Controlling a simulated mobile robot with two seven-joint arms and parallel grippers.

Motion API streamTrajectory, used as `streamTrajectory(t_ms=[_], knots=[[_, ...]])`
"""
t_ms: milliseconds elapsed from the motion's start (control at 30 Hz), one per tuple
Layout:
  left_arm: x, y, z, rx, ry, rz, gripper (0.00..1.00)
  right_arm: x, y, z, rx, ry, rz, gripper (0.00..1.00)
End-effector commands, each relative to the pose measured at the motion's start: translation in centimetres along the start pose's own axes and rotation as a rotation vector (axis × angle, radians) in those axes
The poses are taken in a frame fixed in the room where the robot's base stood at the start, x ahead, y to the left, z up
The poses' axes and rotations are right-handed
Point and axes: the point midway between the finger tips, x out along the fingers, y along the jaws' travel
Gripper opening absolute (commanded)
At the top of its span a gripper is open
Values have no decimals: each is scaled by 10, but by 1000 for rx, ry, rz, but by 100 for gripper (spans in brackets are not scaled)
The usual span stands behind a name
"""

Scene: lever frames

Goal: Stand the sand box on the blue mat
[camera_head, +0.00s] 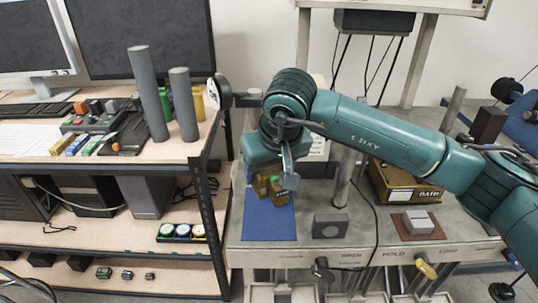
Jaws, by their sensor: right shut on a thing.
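The blue mat (268,224) lies on the workbench left of centre, its near part bare. The sand box (262,188) shows as a small tan block at the far part of the mat, just below my right gripper (276,184). My right gripper points down and is shut on it. The wrist and a grey finger hide part of the box. I cannot tell whether its underside touches the mat. A small green patch shows between the tan parts. My left gripper is not in view.
A grey block (330,226) stands right of the mat. A brown mat (436,233) bears a light grey box (418,221). A cardboard box (396,192) and a grey post (346,180) stand behind. A shelf desk with two grey cylinders (148,95) is at left.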

Motion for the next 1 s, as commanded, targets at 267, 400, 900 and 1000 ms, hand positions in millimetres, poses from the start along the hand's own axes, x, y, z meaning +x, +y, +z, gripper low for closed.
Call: streamTrajectory(t_ms=[267, 400, 900, 1000], knots=[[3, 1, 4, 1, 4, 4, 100, 15, 0, 6, 1, 2, -3, 6], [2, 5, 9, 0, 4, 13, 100, 29, 0, 12, 1, 3, -3, 6], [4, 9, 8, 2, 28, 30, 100, 60, 0, 24, 0, 4, -2, 6], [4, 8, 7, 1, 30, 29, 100, 61, 0, 24, 0, 5, -2, 6]])
